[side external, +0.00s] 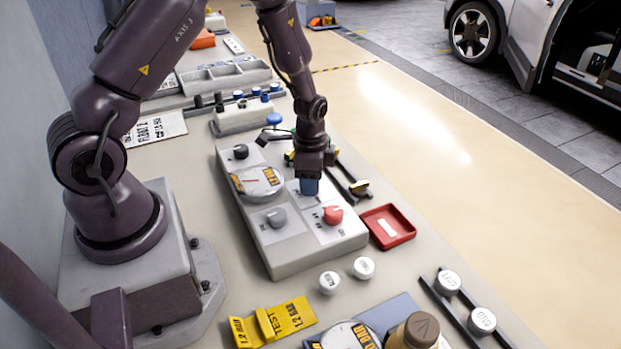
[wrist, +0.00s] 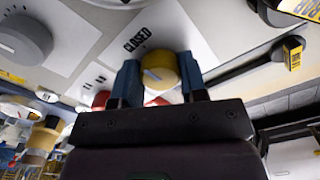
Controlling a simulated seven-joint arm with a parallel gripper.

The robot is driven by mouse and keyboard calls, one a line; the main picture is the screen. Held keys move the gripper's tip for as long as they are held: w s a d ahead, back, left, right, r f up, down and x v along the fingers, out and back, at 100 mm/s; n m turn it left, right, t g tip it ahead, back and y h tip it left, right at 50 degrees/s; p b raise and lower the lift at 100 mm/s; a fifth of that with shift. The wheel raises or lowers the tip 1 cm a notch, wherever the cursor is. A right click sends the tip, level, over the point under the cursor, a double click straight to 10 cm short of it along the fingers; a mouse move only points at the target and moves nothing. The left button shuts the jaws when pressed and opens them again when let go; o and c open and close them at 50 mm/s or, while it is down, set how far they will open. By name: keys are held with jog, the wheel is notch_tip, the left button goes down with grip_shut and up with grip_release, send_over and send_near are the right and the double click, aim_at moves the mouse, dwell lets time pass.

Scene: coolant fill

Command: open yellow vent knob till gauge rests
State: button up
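The yellow vent knob (wrist: 159,71) sits between my gripper's two blue fingertips in the wrist view, beside a label reading CLOSED (wrist: 136,40). My gripper (wrist: 159,80) has a finger against each side of the knob, with no clear gap. In the side view my gripper (side external: 310,187) points down at the grey panel (side external: 285,262), and its fingers hide the yellow knob. The round gauge (side external: 258,181) is set in the panel left of my gripper. Its red needle points left; its exact reading is too small to tell.
A grey knob (side external: 276,217), a red knob (side external: 333,214) and a black knob (side external: 240,152) are on the same panel. A red tray (side external: 388,226) lies to its right.

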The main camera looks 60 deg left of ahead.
dwell(0.3)
jog(key=n, duration=0.7)
jog(key=shift+n, duration=0.3)
jog(key=n, duration=0.4)
jog(key=shift+d, duration=0.1)
jog(key=shift+n, duration=2.2)
jog(key=o, duration=0.9)
